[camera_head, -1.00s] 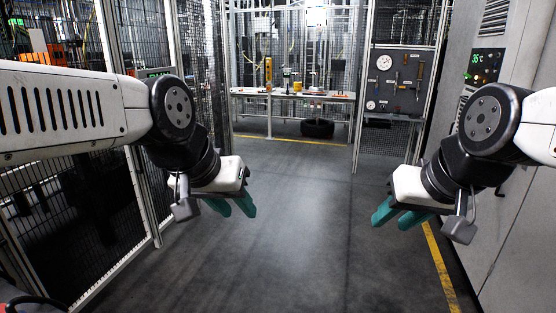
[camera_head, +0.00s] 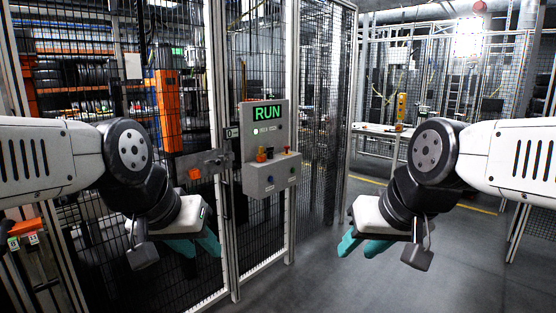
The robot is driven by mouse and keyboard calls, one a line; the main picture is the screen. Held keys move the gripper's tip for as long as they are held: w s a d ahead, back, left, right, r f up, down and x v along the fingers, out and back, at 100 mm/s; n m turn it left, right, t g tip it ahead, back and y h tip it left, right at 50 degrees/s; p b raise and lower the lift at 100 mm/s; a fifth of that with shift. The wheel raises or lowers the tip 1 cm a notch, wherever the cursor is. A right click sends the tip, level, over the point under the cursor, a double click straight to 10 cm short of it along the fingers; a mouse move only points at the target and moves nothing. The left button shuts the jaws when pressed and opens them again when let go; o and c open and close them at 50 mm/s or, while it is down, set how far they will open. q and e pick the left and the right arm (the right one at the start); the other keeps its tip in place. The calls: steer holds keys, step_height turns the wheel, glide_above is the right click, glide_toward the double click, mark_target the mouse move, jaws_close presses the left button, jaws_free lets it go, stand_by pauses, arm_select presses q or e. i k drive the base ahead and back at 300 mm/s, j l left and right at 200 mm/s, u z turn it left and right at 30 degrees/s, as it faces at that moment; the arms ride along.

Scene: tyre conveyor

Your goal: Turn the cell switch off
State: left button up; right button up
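A grey control box (camera_head: 268,150) is mounted on the fence post ahead, left of centre. Its display (camera_head: 267,113) reads RUN in green. Small knobs and buttons, orange, dark and red, sit on its sloped ledge (camera_head: 270,163); which of them is the cell switch I cannot tell. My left gripper (camera_head: 197,246) has teal fingers set apart, and is empty, to the lower left of the box. My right gripper (camera_head: 356,246) also has its teal fingers apart and is empty, to the lower right of the box. Neither touches anything.
A mesh fence (camera_head: 330,110) runs on both sides of the box. A latch with an orange part (camera_head: 195,173) sits on the fence left of it. Shelves of tyres (camera_head: 75,75) stand behind the mesh. A workbench (camera_head: 385,131) is at the back right. The floor (camera_head: 310,280) ahead is clear.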

mark_target(270, 149)
steer(key=i+u, duration=0.3)
steer(key=i, duration=2.2)
steer(key=j, duration=0.1)
